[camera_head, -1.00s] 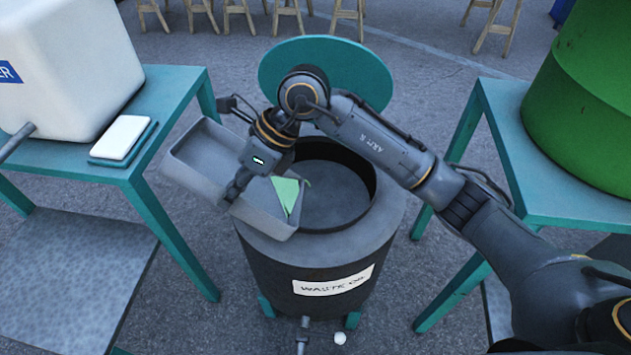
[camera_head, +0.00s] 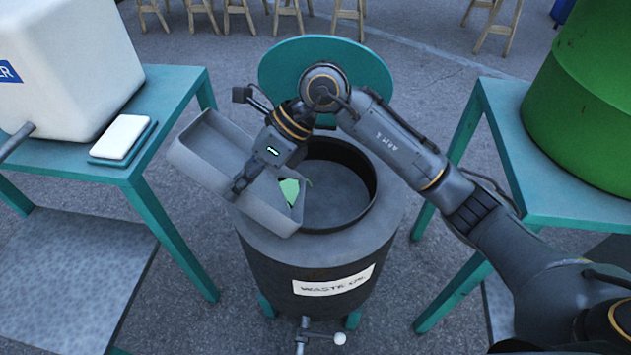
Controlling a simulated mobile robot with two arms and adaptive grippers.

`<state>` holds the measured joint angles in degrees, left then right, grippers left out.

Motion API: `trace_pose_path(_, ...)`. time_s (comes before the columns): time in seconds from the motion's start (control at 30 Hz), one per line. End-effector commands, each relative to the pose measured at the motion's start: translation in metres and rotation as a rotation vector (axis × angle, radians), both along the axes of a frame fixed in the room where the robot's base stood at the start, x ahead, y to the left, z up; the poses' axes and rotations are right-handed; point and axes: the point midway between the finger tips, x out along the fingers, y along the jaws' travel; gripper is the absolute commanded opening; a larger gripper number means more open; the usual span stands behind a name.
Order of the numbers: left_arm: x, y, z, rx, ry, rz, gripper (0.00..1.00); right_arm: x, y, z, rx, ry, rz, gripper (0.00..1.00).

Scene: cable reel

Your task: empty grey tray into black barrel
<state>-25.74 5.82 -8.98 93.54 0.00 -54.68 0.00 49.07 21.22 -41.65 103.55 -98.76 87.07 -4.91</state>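The grey tray (camera_head: 212,150) is tilted, with its lower right end over the near left rim of the black barrel (camera_head: 318,262). A green piece (camera_head: 290,191) shows at the tray's lower end, beside the barrel's opening. The barrel is open on top and carries a white "WASTE OIL" label. My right gripper (camera_head: 238,188) is at the tray's near long wall and appears shut on it; its fingertips are partly hidden against the wall. My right arm reaches across above the barrel. My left gripper is out of view.
A teal round lid (camera_head: 326,66) stands behind the barrel. On the left, a teal table (camera_head: 163,100) holds a white container (camera_head: 70,60) and a small white pad (camera_head: 122,137). On the right, another teal table (camera_head: 545,195) holds a green drum (camera_head: 590,100).

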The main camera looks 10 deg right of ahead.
Motion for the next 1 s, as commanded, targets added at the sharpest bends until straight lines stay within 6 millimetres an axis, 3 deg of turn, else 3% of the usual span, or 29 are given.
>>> trace_pose_path(1.0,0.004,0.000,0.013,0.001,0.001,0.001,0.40,0.002,-0.016,0.015,0.109,0.013,0.001,0.00)
